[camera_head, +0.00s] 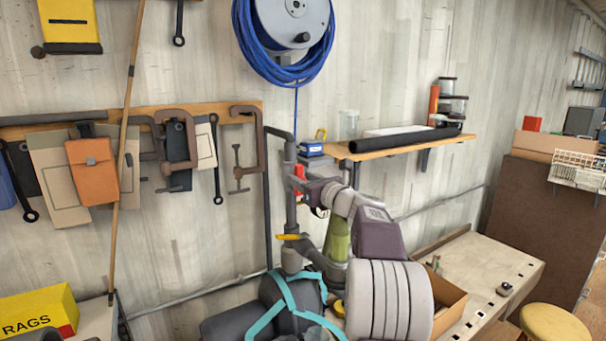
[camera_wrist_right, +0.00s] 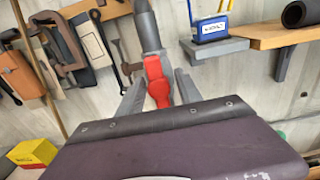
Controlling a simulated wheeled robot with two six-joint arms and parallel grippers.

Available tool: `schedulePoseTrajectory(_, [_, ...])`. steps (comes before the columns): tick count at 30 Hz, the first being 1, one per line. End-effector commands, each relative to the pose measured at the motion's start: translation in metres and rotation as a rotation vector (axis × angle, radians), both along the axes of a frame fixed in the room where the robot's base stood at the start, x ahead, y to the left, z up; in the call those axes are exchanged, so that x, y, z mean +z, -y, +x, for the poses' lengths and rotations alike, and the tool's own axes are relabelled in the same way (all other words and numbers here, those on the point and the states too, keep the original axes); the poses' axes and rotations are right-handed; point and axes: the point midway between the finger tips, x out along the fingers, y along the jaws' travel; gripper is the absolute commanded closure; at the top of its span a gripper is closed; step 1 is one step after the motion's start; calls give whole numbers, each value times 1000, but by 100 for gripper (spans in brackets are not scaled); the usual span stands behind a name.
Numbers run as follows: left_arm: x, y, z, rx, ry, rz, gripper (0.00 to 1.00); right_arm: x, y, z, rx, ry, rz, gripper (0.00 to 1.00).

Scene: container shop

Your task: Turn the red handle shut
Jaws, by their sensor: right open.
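The red handle (camera_head: 299,178) is on a grey vertical pipe (camera_head: 291,210) in front of the wall. It also shows in the right wrist view (camera_wrist_right: 157,82), hanging downward below the dark pipe end. My right gripper (camera_head: 308,196) is open at the handle. In the wrist view its two fingers (camera_wrist_right: 159,92) stand on either side of the red handle, with visible gaps. Whether either finger touches it, I cannot tell. The handle's lower end comes close to the gripper's dark front edge. My left gripper is not in view.
A yellow lever (camera_head: 288,237) sits lower on the pipe. Clamps (camera_head: 246,130) hang to the left. A workbench (camera_head: 487,265) stands lower right.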

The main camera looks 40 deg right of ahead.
Motion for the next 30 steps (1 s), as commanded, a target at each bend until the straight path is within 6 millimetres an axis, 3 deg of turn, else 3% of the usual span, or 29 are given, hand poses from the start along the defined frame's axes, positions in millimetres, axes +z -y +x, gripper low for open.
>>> schedulePoseTrajectory(7, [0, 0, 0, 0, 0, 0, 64, -1, 0, 1, 0, 0, 0, 61])
schedulePoseTrajectory(11, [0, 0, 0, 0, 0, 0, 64, -1, 0, 1, 1, 0, -1, 97])
schedulePoseTrajectory(12, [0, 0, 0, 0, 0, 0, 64, -1, 0, 1, 1, 0, -1, 100])
schedulePoseTrajectory(22, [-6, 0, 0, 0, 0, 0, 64, -3, 0, 1, 1, -4, -34, 100])
schedulePoseTrajectory(30, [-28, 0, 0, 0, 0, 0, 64, -6, -2, 1, 1, -21, -195, 100])
